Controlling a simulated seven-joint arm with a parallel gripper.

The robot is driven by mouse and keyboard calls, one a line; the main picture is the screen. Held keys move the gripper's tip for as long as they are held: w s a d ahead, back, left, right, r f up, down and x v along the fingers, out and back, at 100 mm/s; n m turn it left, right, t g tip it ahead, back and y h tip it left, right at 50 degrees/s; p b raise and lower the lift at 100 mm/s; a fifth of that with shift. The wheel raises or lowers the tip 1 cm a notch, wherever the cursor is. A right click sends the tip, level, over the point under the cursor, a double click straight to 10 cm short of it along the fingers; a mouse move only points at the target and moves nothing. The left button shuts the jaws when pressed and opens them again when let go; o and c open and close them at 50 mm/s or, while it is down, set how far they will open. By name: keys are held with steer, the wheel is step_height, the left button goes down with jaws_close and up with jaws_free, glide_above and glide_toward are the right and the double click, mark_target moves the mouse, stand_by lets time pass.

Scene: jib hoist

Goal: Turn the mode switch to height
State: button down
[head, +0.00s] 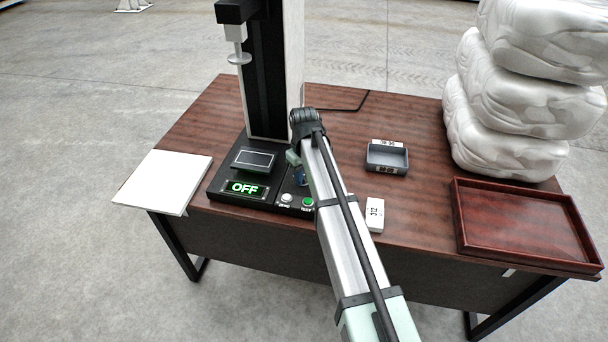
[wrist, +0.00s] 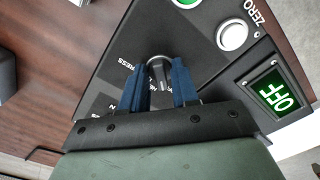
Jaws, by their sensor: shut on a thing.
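The mode switch (wrist: 159,70) is a dark round knob on the black panel of the tester (head: 240,194). In the wrist view it sits between the two blue fingers of my gripper (wrist: 158,66), which is shut on it. Printed words lie beside the knob; "PRESS" is readable, and others are partly hidden by the fingers. I cannot read which mode the knob points at. In the head view my arm hides the switch and most of the gripper.
A white button (head: 287,198) and a green button (head: 308,202) sit close to the switch. The tester's black column (head: 262,80) rises behind. A grey bin (head: 387,168), a small white block (head: 375,215) and a red-brown tray (head: 462,240) stand to the right. A white board (head: 165,180) lies left.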

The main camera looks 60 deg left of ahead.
steer(key=m, duration=0.4)
steer(key=shift+s, duration=0.1)
steer(key=m, duration=0.5)
steer(key=shift+a, duration=0.1)
steer(key=shift+m, duration=0.3)
steer(key=c, duration=0.9)
jaws_free()
step_height(320, 180, up, 14)
steer(key=shift+f, duration=0.1)
stand_by(0.4)
